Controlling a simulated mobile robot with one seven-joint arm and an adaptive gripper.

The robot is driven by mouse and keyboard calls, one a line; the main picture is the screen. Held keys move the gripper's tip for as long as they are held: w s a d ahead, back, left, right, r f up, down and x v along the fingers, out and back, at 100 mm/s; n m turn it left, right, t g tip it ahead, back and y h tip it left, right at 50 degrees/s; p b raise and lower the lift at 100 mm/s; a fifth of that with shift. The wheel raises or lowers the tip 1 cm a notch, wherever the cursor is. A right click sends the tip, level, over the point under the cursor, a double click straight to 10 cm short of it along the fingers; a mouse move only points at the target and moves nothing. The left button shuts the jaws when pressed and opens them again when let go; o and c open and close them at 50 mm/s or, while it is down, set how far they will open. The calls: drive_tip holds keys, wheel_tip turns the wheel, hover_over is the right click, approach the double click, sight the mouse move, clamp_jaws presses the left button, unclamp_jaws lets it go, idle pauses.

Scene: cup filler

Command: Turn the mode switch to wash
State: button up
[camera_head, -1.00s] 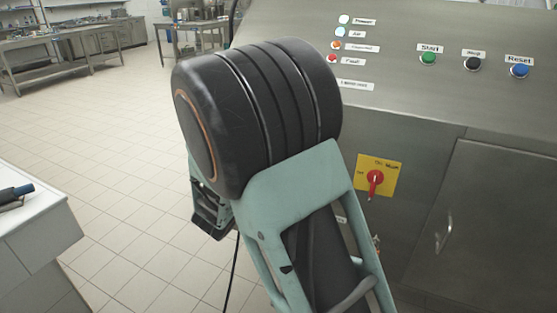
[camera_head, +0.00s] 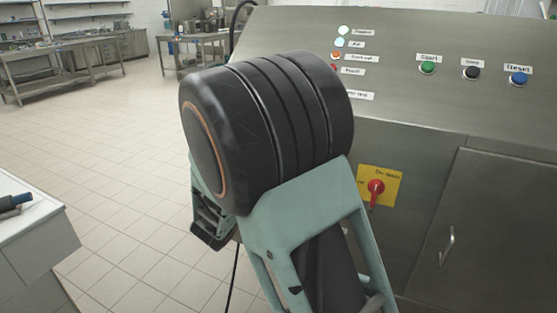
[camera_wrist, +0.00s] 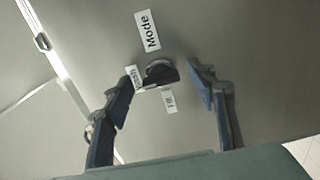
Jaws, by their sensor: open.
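The mode switch (camera_wrist: 161,73) is a dark rotary knob on the grey machine panel, seen in the wrist view. A "Mode" label (camera_wrist: 148,31) is beside it, with a "Wash" label (camera_wrist: 132,77) to its left and a "Fill" label (camera_wrist: 169,101) below it. My gripper (camera_wrist: 163,79) is open, its two blue-grey fingers on either side of the switch. I cannot tell whether either finger touches it.
The machine's panel carries a green Start button (camera_head: 428,68), a black button (camera_head: 471,73) and a blue Reset button (camera_head: 519,79). A red main switch on a yellow plate (camera_head: 394,189) is right of my arm. A white counter (camera_head: 36,222) stands at left.

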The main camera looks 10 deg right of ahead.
drive_tip(key=v, duration=1.2)
